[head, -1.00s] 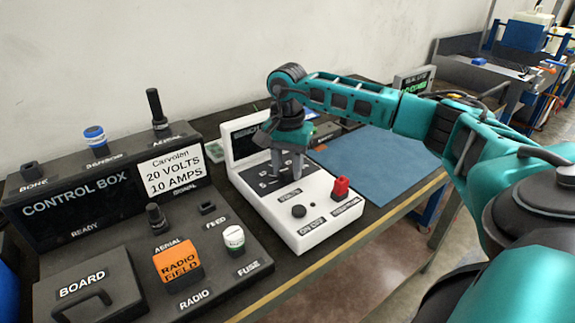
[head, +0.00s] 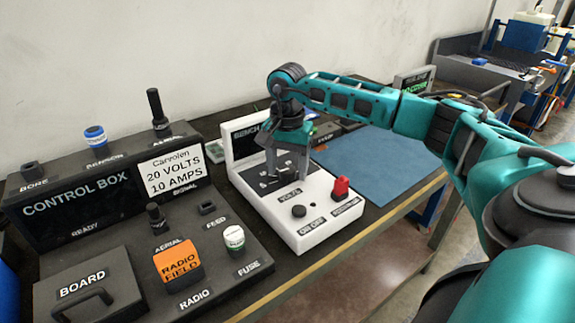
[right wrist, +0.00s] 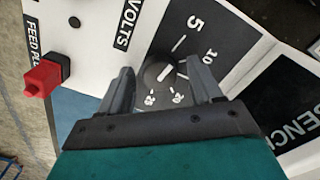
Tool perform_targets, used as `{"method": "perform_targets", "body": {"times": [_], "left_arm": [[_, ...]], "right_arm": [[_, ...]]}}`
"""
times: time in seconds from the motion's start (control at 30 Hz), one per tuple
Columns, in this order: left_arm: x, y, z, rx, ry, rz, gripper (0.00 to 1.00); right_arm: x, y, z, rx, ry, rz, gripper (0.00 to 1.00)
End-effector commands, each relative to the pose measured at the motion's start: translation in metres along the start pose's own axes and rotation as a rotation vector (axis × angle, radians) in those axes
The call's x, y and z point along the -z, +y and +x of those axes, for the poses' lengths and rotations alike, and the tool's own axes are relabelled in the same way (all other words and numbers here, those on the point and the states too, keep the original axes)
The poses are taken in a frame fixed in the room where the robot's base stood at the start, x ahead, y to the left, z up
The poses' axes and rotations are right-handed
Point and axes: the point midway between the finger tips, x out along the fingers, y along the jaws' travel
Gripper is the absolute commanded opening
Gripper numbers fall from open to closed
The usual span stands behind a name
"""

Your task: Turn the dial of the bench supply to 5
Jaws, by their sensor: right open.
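The bench supply (head: 274,212) is a white sloped box with a dark dial panel. In the right wrist view its round dark dial (right wrist: 157,76) lies between the two fingers of my right gripper (right wrist: 161,68). A short white mark on the dial slants toward the upper right. The printed 5 (right wrist: 196,21) and 10 (right wrist: 210,56) show above and to the right; smaller numbers sit below the dial. In the head view my right gripper (head: 286,174) points down at the panel and hides the dial. It is open around the dial; finger contact is unclear. My left gripper is out of view.
A red plug (head: 340,187) and a black button (head: 298,211) are on the supply's near part. The control box (head: 75,205) and a panel with an orange radio block (head: 178,264) stand at left. A blue mat (head: 375,157) lies clear at right.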

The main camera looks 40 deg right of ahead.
Motion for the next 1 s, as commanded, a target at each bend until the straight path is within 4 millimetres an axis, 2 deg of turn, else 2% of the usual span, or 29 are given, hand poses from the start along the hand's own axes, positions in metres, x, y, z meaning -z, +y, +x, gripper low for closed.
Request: {"method": "perform_targets", "body": {"times": [0.17, 0.27, 0.37, 0.7, 0.83, 1.0], "left_arm": [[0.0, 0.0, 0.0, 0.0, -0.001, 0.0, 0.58], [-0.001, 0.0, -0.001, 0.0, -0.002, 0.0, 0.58], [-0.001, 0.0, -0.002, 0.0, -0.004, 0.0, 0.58], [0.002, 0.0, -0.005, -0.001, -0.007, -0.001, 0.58], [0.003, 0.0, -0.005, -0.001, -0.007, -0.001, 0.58], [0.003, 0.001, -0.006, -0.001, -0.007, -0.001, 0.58]], "right_arm": [[0.0, 0.0, -0.001, -0.001, 0.0, 0.001, 0.64], [0.0, 0.0, -0.008, 0.001, 0.001, 0.001, 0.64], [0.001, -0.001, -0.024, 0.003, 0.002, 0.001, 0.64], [0.0, -0.001, -0.098, 0.004, 0.001, 0.0, 0.64], [0.0, -0.001, -0.117, 0.002, 0.001, 0.0, 0.64], [0.0, 0.0, -0.128, 0.0, 0.0, 0.0, 0.64]]}}
